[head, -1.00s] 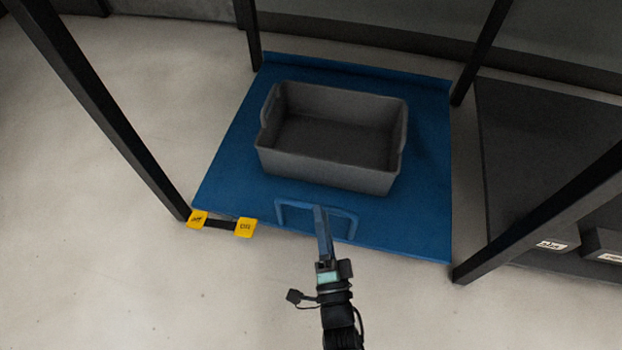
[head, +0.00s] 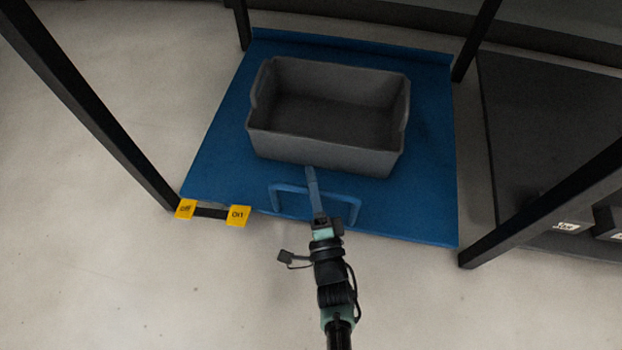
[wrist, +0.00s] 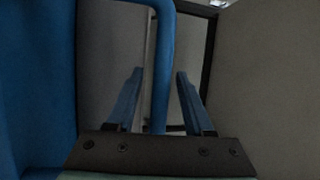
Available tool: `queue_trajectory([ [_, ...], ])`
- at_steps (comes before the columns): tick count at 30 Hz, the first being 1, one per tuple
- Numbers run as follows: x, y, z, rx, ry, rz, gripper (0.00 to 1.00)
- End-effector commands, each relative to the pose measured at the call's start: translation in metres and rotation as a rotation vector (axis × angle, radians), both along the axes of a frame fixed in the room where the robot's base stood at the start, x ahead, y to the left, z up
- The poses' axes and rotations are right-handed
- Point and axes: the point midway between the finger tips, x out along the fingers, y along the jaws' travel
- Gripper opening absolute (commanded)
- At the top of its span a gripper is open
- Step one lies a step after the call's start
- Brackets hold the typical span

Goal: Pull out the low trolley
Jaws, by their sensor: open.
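The low trolley (head: 225,150) is a flat blue platform on the floor between black posts. A grey open bin (head: 325,155) stands on it. Its blue U-shaped handle (head: 340,200) sits at the near edge. My gripper (head: 310,172) is over the handle, its fingers reaching past the bar towards the bin. In the wrist view my gripper (wrist: 158,74) is open, and the handle's bar (wrist: 161,60) runs between the two blue fingers with gaps visible on both sides. In the head view the fingers overlap and hide part of the handle.
Black posts stand at the left (head: 95,115) and right (head: 540,205) of the trolley. Yellow tags (head: 238,215) on a dark strip lie left of the handle; one reads Off. A dark low unit (head: 530,130) is at the right. The floor (head: 150,290) in front is clear.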

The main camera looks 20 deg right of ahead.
Motion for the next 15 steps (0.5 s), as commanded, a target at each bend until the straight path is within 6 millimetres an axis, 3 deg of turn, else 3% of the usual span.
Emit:
queue_trajectory([
  [4,0.0106,-0.0022,0.0014,0.000,-0.001,0.000,0.52],
  [13,0.0126,-0.0025,0.0029,0.000,0.001,0.000,0.52],
  [15,0.0125,-0.0025,0.0028,0.000,0.001,0.000,0.41],
])
